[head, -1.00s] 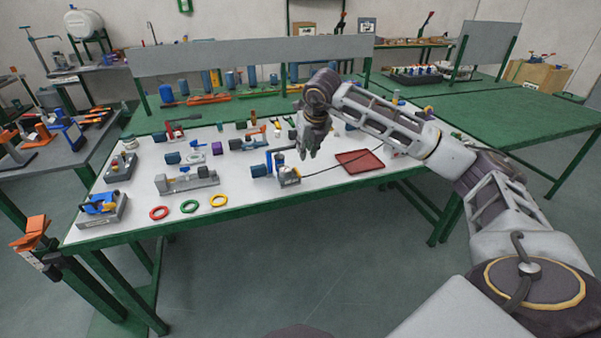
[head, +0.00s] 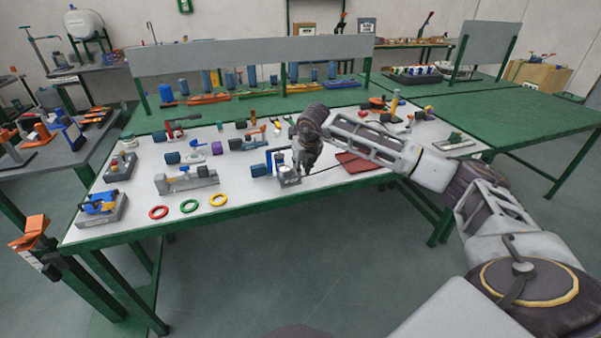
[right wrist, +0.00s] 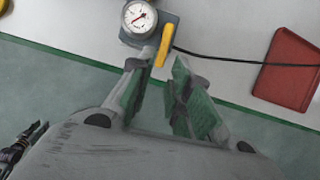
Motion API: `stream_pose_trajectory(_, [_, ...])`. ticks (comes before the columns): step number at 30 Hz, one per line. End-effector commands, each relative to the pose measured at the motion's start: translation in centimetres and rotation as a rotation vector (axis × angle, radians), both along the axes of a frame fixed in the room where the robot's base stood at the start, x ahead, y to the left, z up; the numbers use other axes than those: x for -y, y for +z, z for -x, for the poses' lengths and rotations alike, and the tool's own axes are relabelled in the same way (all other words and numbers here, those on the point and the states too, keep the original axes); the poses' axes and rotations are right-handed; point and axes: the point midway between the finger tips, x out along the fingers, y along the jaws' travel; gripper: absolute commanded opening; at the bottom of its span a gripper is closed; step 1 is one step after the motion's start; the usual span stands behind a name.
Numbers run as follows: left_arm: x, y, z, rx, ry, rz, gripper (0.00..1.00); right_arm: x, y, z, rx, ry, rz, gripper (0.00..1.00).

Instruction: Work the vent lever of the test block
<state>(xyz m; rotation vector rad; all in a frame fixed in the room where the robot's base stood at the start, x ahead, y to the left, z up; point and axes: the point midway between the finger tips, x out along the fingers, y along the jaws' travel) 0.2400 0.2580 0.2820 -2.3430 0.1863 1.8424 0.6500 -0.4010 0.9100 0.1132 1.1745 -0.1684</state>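The test block (head: 289,180) is a small grey block near the front edge of the white-topped bench. In the right wrist view, its round dial gauge (right wrist: 138,16) faces up at the top. Beside the gauge lies a yellow lever (right wrist: 164,45), which I take to be the vent lever. A dark cable runs right from the block. My right gripper (head: 306,168) is just right of the block. In the right wrist view its fingers (right wrist: 160,72) are apart, with the lever's near end close to the gap between the tips; I cannot tell whether they touch. My left gripper is out of view.
A red tray (head: 357,163) lies right of the block. Open floor lies in front of the bench.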

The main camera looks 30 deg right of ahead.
Motion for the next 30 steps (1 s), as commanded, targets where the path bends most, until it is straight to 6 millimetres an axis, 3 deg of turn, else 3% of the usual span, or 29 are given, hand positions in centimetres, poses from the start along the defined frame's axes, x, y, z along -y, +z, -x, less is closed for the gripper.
stream_pose_trajectory(9, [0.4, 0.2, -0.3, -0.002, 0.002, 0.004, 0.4, 0.2, -2.7, -1.1, -0.001, 0.0, 0.0, 0.2])
stream_pose_trajectory(21, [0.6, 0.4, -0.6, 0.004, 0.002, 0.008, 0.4, 0.3, -3.1, -1.2, 0.0, 0.001, 0.0, 0.2])
stream_pose_trajectory(26, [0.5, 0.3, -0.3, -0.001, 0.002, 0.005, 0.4, 0.2, -3.1, -1.2, 0.0, 0.0, 0.0, 0.0])
stream_pose_trajectory(30, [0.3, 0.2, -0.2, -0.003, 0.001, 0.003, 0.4, 0.3, -3.1, -1.2, 0.0, 0.0, 0.0, 0.0])
